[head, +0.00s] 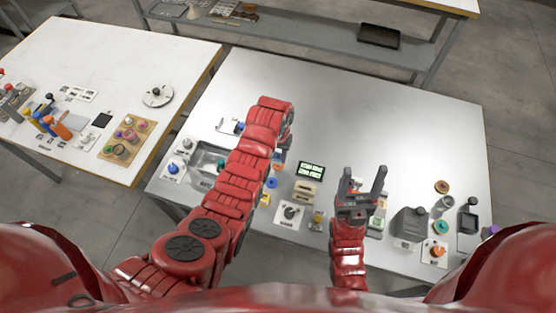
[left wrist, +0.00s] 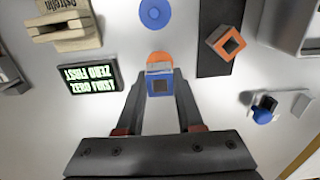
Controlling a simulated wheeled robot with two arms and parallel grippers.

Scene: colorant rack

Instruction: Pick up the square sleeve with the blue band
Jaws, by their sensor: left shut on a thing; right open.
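The square sleeve with the blue band (left wrist: 160,84) is between the fingertips of my left gripper (left wrist: 158,92) in the left wrist view. Its dark square opening faces the camera. An orange part shows right behind it; I cannot tell whether it belongs to the sleeve. In the head view my left gripper (head: 278,163) is small and partly hidden by its own arm. A second square sleeve, orange (left wrist: 227,43), stands tilted in the picture on a black strip. My right gripper (head: 364,183) is open and empty, with fingers spread above the table.
A lit display (head: 311,171) stands close beside the left gripper. A blue disc (left wrist: 155,13) lies near the sleeve. A grey container (head: 408,224) and several small items line the table's near edge. The table's far half (head: 370,110) is clear.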

